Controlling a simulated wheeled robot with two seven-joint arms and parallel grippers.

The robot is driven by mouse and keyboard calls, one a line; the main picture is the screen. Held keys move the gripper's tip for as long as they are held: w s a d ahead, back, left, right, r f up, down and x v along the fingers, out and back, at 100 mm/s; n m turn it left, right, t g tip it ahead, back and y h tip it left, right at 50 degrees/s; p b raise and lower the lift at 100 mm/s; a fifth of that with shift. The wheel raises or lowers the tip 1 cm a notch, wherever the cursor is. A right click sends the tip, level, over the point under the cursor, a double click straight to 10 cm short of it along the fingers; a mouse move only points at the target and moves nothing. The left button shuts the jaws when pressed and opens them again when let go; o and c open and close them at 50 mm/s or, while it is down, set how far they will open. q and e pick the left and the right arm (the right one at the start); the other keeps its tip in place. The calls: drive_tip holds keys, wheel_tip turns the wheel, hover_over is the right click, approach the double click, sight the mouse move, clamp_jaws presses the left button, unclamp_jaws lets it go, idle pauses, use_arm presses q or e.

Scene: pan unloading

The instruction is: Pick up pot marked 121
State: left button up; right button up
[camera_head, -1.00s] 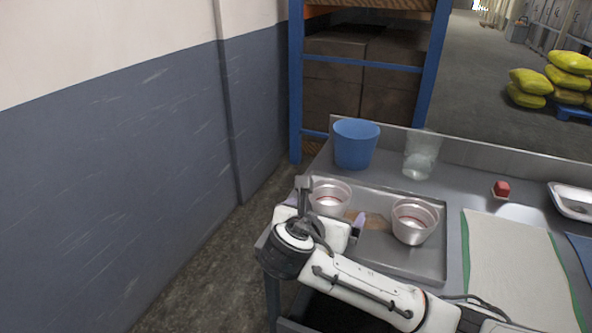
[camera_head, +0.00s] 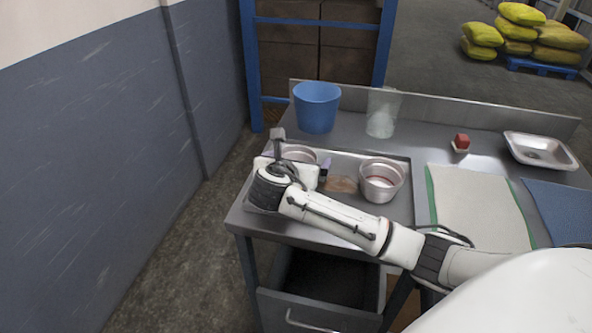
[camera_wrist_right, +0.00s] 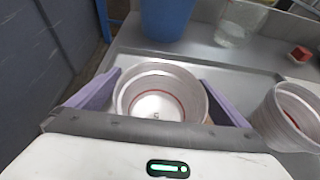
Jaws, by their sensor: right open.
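Two metal pots stand on a shallow metal tray (camera_head: 402,215). The left pot (camera_head: 301,153) is partly hidden behind my right gripper in the head view; the right pot (camera_head: 381,181) is in plain sight. My right gripper (camera_head: 293,172) is open over the tray's left part. In the right wrist view the left pot (camera_wrist_right: 158,97) sits between the purple fingers of my open right gripper (camera_wrist_right: 160,100), with its open top and a red ring inside showing. The other pot (camera_wrist_right: 290,117) is at the right edge there. No number is readable on either pot. My left gripper is not seen.
A blue bucket (camera_head: 317,107) and a clear container (camera_head: 382,112) stand behind the tray. A red block (camera_head: 461,142), a pale mat (camera_head: 475,205), a small metal tray (camera_head: 540,151) and a blue mat (camera_head: 562,208) lie to the right. A wall is at left.

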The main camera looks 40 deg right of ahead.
drive_tip(key=shift+w, duration=0.1)
drive_tip(key=c, duration=1.1)
drive_tip(key=shift+c, duration=0.2)
